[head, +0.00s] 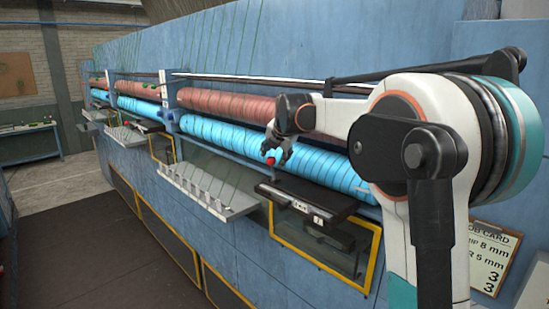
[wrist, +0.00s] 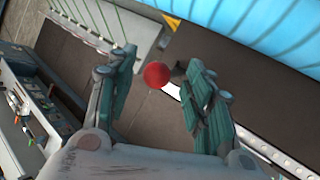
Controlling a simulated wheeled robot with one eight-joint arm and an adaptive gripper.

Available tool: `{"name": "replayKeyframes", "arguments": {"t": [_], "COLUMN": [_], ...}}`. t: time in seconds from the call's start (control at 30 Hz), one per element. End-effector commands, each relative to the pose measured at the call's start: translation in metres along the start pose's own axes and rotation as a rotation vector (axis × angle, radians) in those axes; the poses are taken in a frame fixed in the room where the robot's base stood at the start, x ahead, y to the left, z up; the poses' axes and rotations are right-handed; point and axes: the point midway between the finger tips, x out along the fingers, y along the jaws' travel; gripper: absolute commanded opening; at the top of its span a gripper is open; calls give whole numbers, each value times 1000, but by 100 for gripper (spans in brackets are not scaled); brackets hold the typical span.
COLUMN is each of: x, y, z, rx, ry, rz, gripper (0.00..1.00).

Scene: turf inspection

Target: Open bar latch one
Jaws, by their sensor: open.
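A round red knob (head: 270,161), likely the handle of the bar latch, shows just below my gripper (head: 278,148) in the head view. In the wrist view the red knob (wrist: 157,75) lies between the two teal-padded fingers of my gripper (wrist: 161,68). The fingers are open, with a visible gap on each side of the knob. I cannot tell how far the knob is in depth from the fingertips. A dark ledge (head: 310,193) with small white labels sits below the knob. The latch bar itself is not clearly visible.
Blue rollers (head: 215,133) and reddish rollers (head: 222,103) run along the blue machine close behind my gripper. A pale slotted rack (head: 195,187) stands left of the dark ledge. A yellow-framed window (head: 326,265) is below. The floor (head: 60,210) at left is clear.

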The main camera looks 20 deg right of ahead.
Motion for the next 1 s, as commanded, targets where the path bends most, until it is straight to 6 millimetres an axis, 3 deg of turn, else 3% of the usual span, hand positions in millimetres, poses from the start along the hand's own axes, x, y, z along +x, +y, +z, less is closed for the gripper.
{"name": "replayKeyframes", "arguments": {"t": [0.3, 0.5, 1.0], "x": [-65, -92, -100], "y": [-1, -1, 0], "z": [1, 1, 1], "rx": [0, 1, 1], "ry": [-1, -2, -2], "rz": [0, 0, 0], "gripper": [47, 47, 47]}}
